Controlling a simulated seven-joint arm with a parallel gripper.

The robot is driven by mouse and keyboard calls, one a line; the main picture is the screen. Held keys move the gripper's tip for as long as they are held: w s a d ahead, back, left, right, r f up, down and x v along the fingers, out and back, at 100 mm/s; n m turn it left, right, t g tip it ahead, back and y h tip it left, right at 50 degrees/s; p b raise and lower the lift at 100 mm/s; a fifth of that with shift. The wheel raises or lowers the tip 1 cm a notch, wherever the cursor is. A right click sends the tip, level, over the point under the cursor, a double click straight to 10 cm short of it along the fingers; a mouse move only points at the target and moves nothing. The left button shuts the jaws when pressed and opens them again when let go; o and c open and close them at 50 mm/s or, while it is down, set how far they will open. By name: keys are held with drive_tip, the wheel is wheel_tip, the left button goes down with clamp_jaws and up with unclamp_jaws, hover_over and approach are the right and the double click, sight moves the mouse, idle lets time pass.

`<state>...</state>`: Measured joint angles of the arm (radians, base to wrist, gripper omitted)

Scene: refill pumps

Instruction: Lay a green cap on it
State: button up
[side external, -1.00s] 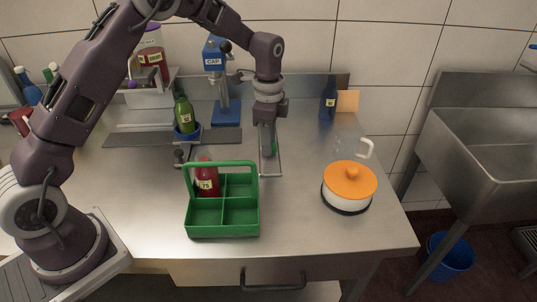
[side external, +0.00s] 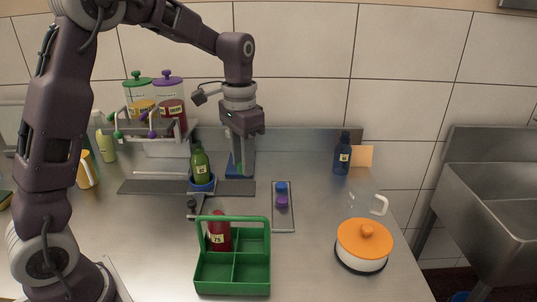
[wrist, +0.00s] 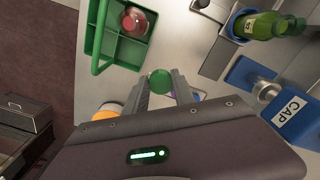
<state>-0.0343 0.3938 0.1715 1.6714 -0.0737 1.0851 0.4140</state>
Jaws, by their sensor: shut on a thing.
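My gripper (side external: 240,170) is shut on a green cap (wrist: 160,81), held between the fingertips in the wrist view. It hangs above the table, in front of the blue capping press (side external: 232,165) and right of the green bottle. The green bottle (side external: 200,168) stands upright in a blue ring holder (side external: 202,186). It also shows in the wrist view (wrist: 262,25), right of the held cap. A blue cap (side external: 281,187) and a purple cap (side external: 282,201) sit in the small cap tray (side external: 284,222). The gripper hides much of the press in the side view.
A green crate (side external: 232,287) with a red bottle (side external: 219,234) stands in front. A white pot with an orange lid (side external: 365,240) and a glass jug (side external: 364,201) are at right. A dark blue bottle (side external: 342,155) is at the back. Dispensers (side external: 169,95) stand back left.

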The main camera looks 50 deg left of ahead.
drive_tip(key=shift+w+a+m, duration=0.15)
drive_tip(key=shift+a+m, duration=0.7)
drive_tip(key=shift+a, duration=2.95)
drive_tip(key=shift+w+a+m, duration=0.2)
drive_tip(key=shift+a+m, duration=0.7)
drive_tip(key=shift+a, duration=2.95)
drive_tip(key=shift+w+a+m, duration=0.15)
drive_tip(key=shift+a+m, duration=0.7)
drive_tip(key=shift+a, duration=2.95)
drive_tip(key=shift+f, duration=0.15)
drive_tip(key=shift+f, duration=0.45)
drive_tip(key=shift+f, duration=0.55)
drive_tip(key=o, duration=1.1)
drive_tip(key=shift+c, duration=0.2)
